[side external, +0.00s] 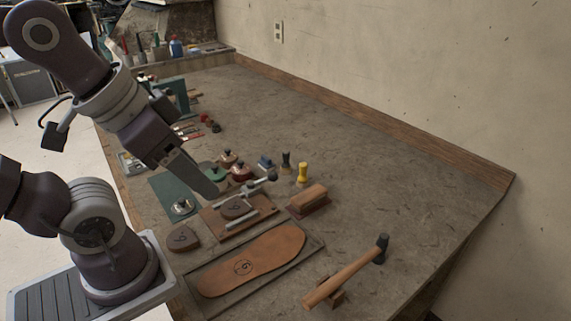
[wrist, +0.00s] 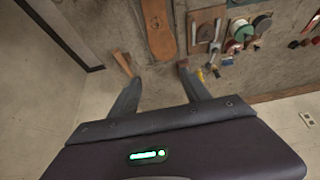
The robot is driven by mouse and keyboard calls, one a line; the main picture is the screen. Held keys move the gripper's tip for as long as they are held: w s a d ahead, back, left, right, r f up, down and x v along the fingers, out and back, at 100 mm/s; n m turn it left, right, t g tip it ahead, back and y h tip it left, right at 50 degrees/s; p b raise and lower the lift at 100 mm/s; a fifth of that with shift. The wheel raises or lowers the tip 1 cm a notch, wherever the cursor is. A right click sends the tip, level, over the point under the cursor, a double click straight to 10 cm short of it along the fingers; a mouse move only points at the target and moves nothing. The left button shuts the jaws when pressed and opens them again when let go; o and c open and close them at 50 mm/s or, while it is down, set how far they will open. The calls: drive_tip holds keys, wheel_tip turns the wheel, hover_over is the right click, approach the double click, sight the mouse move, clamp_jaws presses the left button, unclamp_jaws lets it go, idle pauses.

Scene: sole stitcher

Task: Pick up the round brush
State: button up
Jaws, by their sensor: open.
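Two small upright tools stand beyond the wooden block, a dark one (side external: 286,161) and a yellow one (side external: 302,173). Either may be the round brush; I cannot tell which for sure. In the wrist view a small yellow shape (wrist: 200,75) shows just right of the right fingertip. My gripper (side external: 212,188) points down over the work area in the side view, left of both tools and apart from them. In the wrist view my gripper (wrist: 152,62) has its two fingers wide apart with nothing held between them.
A leather sole (side external: 255,262) lies on a dark board in front. A hammer (side external: 350,272) rests at the right front. A wooden block (side external: 308,201) and a clamp tool (side external: 245,212) lie between. Lidded pots (side external: 241,171) stand behind. The bench's right side is clear (side external: 400,170).

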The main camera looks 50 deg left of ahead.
drive_tip(key=w+a+r+m+g, duration=0.2)
drive_tip(key=w+a+r+m, duration=0.1)
drive_tip(key=w, duration=0.8)
drive_tip(key=m+g+h, duration=0.1)
drive_tip(key=m+g, duration=0.2)
drive_tip(key=m, duration=0.7)
hover_over(287, 162)
drive_tip(key=a, duration=0.2)
wheel_tip(287, 162, down, 23)
drive_tip(key=shift+d+r, duration=0.1)
drive_tip(key=shift+r, duration=0.1)
drive_tip(key=shift+m, duration=0.3)
drive_tip(key=f, duration=0.4)
drive_tip(key=d+f, duration=0.1)
drive_tip(key=f, duration=0.1)
drive_tip(key=shift+w+f, duration=0.2)
drive_tip(key=shift+f, duration=0.1)
clamp_jaws()
